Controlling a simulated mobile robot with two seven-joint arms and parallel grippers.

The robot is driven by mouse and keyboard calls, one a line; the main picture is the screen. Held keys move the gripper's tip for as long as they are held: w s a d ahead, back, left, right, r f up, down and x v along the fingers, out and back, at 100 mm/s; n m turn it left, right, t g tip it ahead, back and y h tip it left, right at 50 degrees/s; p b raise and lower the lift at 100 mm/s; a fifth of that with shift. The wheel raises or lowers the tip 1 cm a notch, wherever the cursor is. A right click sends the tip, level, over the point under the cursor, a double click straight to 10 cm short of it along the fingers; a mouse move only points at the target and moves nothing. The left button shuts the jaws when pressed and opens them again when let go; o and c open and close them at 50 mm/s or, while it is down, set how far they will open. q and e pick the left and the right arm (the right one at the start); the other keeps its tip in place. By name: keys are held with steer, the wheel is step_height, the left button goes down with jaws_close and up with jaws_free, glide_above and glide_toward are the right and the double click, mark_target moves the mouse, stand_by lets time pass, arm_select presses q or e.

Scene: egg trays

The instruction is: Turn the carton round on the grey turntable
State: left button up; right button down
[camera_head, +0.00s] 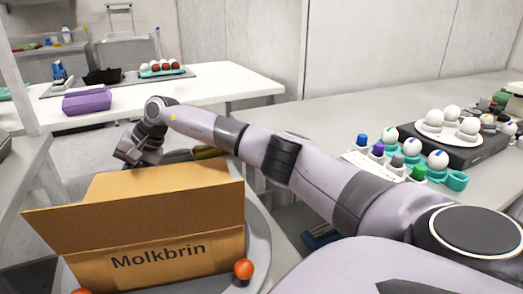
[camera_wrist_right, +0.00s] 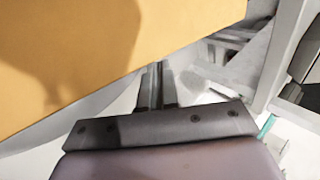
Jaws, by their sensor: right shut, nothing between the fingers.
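The open brown carton (camera_head: 170,262), marked "Molkbrin", stands on the round grey turntable (camera_head: 261,236), its flaps spread out. My right arm reaches across behind it from the right. My right gripper is at the carton's far left side in the head view; its fingertips are hidden there. In the right wrist view the gripper (camera_wrist_right: 157,75) is shut and empty, its fingers close beside the carton's plain wall (camera_wrist_right: 90,50). I cannot tell whether they touch it. My left gripper is not in view.
An orange knob (camera_head: 243,268) stands on the turntable's near right. On the right table are a rack with colour-marked eggs (camera_head: 412,148) and a white plate of eggs (camera_head: 432,130). A purple carton (camera_head: 87,101) lies on the back table.

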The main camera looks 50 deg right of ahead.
steer(key=shift+a, duration=1.65)
steer(key=v, duration=0.7)
steer(key=shift+p, duration=0.45)
